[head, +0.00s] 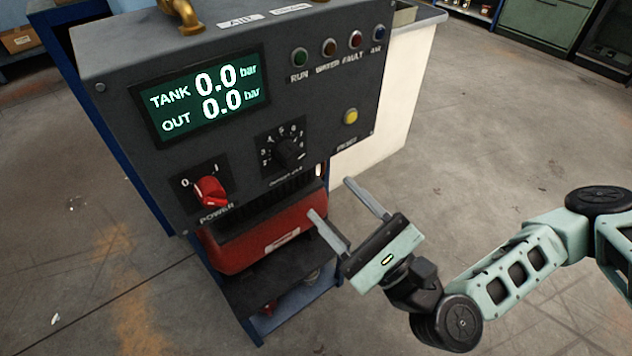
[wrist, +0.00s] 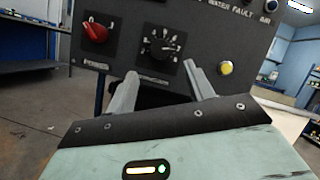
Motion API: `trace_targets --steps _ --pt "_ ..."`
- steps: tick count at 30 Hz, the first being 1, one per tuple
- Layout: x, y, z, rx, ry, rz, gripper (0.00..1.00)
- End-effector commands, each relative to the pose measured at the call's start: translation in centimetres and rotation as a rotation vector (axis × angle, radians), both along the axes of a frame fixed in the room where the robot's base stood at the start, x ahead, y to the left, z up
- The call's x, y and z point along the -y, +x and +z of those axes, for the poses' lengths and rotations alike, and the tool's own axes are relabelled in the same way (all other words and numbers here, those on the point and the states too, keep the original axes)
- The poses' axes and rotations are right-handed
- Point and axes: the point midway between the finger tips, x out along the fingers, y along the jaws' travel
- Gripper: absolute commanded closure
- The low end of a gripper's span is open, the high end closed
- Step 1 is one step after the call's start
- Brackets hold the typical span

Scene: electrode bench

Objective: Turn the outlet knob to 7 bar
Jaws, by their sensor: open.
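The outlet knob (head: 289,155) is a black dial ringed by white numbers on the dark panel. Its pointer direction is too small to read surely. It also shows in the wrist view (wrist: 160,48), ahead of my fingers. My gripper (head: 331,207) is open and empty, in front of the panel, below and to the right of the knob, not touching it. Its two fingers show in the wrist view (wrist: 160,88). The green display (head: 208,97) reads TANK 0.0 bar and OUT 0.0 bar.
A red power knob (head: 210,190) sits left of the outlet knob. A yellow button (head: 351,117) is at the right, under several indicator lamps. A red tank (head: 265,232) is below the panel. Open floor lies to the right.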

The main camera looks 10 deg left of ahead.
Motion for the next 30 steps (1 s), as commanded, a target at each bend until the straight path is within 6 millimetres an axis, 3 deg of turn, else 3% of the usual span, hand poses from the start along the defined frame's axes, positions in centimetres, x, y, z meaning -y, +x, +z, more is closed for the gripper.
trace_targets --steps 9,25,30 --pt "2.3 -1.4 -1.1 -0.001 -0.001 0.000 0.47" --pt "2.3 -1.5 -1.1 0.003 -0.003 0.003 0.47" --pt "1.1 -3.0 -2.2 0.095 -0.127 0.095 0.47"
